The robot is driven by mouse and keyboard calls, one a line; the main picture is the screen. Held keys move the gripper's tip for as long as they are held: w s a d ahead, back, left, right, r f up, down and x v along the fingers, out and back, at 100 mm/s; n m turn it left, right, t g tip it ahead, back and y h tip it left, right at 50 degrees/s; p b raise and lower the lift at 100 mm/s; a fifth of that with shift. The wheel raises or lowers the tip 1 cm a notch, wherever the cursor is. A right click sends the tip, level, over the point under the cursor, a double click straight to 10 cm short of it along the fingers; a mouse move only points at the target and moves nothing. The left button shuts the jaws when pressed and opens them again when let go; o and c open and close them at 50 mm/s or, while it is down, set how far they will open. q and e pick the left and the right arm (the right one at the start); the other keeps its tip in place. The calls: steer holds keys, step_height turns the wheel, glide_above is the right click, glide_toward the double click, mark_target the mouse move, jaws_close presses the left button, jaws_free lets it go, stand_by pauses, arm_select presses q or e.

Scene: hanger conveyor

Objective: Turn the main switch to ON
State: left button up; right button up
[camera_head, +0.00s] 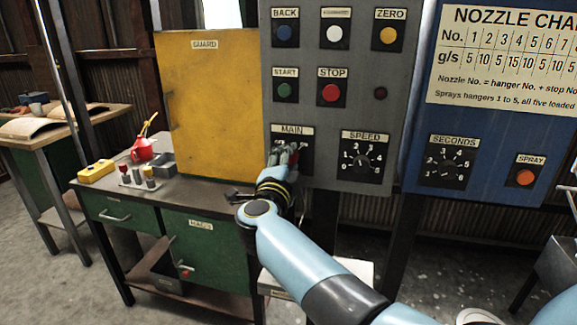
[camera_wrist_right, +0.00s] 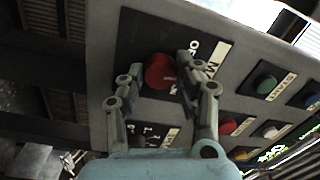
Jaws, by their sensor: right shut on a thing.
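The main switch panel (camera_head: 305,158) is a black plate under the MAIN label (camera_head: 291,130) on the grey control box. My right gripper (camera_head: 283,153) reaches up to it and covers most of it in the head view. In the right wrist view the switch's red knob (camera_wrist_right: 158,72) sits between the two fingers of my right gripper (camera_wrist_right: 163,78), which is shut on it. Part of an OFF marking shows beside the knob. Which position the knob points to cannot be made out. My left gripper is not in view.
The speed dial (camera_head: 364,158) is just right of the main switch, with the start (camera_head: 285,89) and stop (camera_head: 331,92) buttons above. A yellow guard (camera_head: 210,100) stands left. A workbench (camera_head: 190,197) with an oil can (camera_head: 142,148) lies below left.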

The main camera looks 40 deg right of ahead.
mark_target(292, 111)
steer(key=m+b, duration=0.3)
steer(key=m, duration=0.2)
steer(key=m+b, duration=0.3)
steer(key=m, duration=0.2)
steer(key=shift+f+m+h, duration=0.2)
steer(key=shift+m+h, duration=0.1)
steer(key=shift+m, duration=0.1)
steer(key=shift+g, duration=0.3)
steer(key=o, duration=1.1)
steer(key=shift+r, duration=0.1)
steer(key=shift+o, duration=0.2)
steer(key=shift+m, duration=0.3)
step_height(292, 111, up, 9)
steer(key=shift+r, duration=0.5)
